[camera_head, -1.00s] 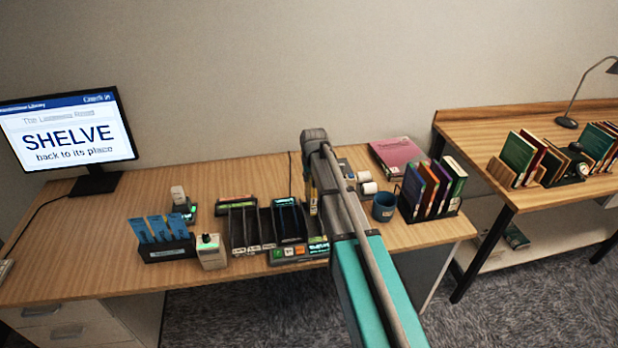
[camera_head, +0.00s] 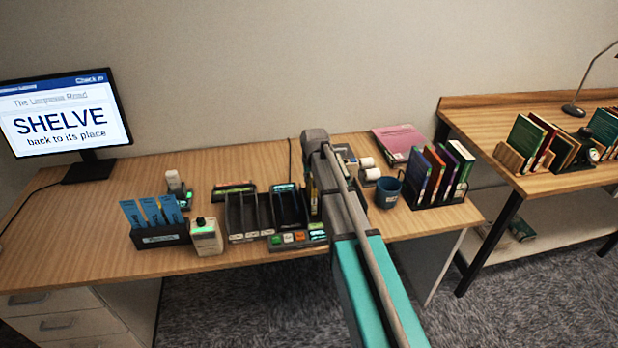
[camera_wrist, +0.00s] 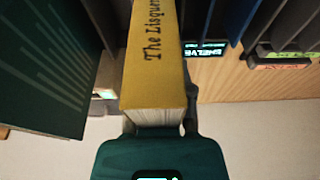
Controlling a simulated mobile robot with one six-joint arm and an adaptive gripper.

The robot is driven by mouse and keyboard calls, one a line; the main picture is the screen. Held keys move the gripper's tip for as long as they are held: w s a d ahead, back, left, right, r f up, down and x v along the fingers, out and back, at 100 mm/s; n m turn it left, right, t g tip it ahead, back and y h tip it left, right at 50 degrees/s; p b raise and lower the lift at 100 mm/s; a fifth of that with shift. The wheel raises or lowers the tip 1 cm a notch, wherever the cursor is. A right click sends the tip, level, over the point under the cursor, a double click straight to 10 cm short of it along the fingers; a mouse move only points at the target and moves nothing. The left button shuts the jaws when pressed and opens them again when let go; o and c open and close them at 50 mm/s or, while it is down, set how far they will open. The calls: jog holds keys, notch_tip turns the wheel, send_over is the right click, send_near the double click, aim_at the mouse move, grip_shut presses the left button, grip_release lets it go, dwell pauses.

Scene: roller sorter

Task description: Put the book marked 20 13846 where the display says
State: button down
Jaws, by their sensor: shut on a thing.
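My gripper (camera_wrist: 160,122) is shut on a yellow book (camera_wrist: 153,55), whose spine reads "The Lisquer…" in the wrist view. The number 20 13846 cannot be read on it. In the head view my arm hides most of the book and gripper, above the sorter area at the desk's middle. The display (camera_head: 63,115) at the left reads "SHELVE back to its place" under a title line. A black slotted sorter (camera_head: 248,215) stands beside my arm; in the wrist view a small lit label (camera_wrist: 206,48) reads "SHELVE" close by the book.
A rack of upright books (camera_head: 437,175) and a blue mug (camera_head: 387,193) stand right of my arm. A pink book (camera_head: 399,141) lies behind. More books (camera_head: 524,142) stand on the right table (camera_head: 480,115).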

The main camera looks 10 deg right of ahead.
jog(key=shift+f+b, duration=0.4)
jog(key=shift+f, duration=0.25)
jog(key=shift+f+b, duration=0.55)
dwell(0.4)
jog(key=shift+c, duration=2)
grip_release()
jog(key=s+r+g+p, duration=0.1)
jog(key=s+g+p, duration=0.1)
jog(key=s, duration=2.7)
jog(key=shift+s+a+r+g, duration=0.15)
jog(key=shift+s+a+g, duration=0.2)
jog(key=shift+g, duration=0.15)
jog(key=shift+w, duration=0.1)
